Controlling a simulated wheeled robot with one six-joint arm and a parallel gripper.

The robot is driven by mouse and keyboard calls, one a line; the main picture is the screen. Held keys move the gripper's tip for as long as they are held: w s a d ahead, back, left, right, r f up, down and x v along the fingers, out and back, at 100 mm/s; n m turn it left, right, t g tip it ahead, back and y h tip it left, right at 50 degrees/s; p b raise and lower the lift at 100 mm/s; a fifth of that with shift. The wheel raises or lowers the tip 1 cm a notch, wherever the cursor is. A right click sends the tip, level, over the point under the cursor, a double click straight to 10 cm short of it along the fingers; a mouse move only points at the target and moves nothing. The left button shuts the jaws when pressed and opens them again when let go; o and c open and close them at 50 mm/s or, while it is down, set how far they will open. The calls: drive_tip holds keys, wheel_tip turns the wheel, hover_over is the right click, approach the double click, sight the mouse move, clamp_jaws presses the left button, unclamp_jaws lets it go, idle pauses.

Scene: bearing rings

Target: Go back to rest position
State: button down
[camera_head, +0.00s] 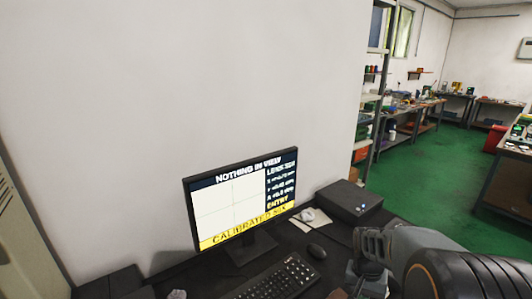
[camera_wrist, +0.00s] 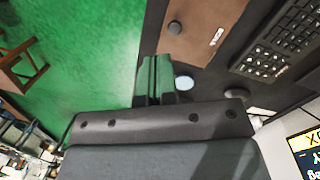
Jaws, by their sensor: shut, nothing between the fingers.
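My gripper (camera_wrist: 156,78) shows in the wrist view with its two fingers side by side and touching, with nothing between them. It is above the dark desk edge, with green floor below and to its left. In the head view my grey arm reaches in from the lower right, over the right end of the desk. The fingertips are not clear there. No bearing ring is held.
A monitor (camera_head: 240,200) reading "NOTHING IN VIEW" stands on the desk, with a keyboard (camera_head: 278,279), mouse (camera_head: 317,251) and black box (camera_head: 348,199). A brown board (camera_wrist: 200,30) and a pale disc (camera_wrist: 183,83) lie near my fingers. Green floor (camera_head: 430,180) is open beyond.

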drive_tip(key=s+a+r+n+t, duration=0.5)
drive_tip(key=s+a+r+n, duration=0.1)
drive_tip(key=a+r, duration=0.3)
drive_tip(key=shift+s+a+r+t, duration=0.15)
drive_tip(key=shift+s+r+t, duration=0.15)
drive_tip(key=shift+s+r, duration=0.4)
